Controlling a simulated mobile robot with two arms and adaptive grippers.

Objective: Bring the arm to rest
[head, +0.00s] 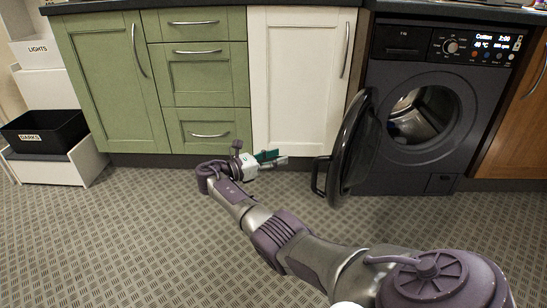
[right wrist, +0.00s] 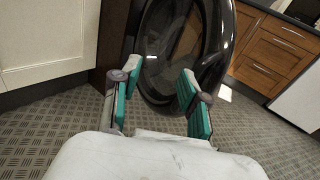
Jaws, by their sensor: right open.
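My right arm reaches forward across the floor in the head view, and its gripper (head: 272,158) is in front of the green and white cupboards. In the right wrist view the right gripper (right wrist: 158,90) is open, with its two green-padded fingers apart and nothing between them. The open washing machine door (head: 352,150) is to the right of the gripper in the head view. The door also shows beyond the fingers in the right wrist view (right wrist: 165,55); I cannot tell the exact gap. My left gripper is in neither view.
The black washing machine (head: 405,165) stands open with something inside its drum (head: 412,118). A black box (head: 45,132) labelled DARKS sits on a white stand at the left. Green cupboards (head: 105,90) and a white cupboard (head: 298,80) line the back. The patterned floor (head: 120,240) at left is clear.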

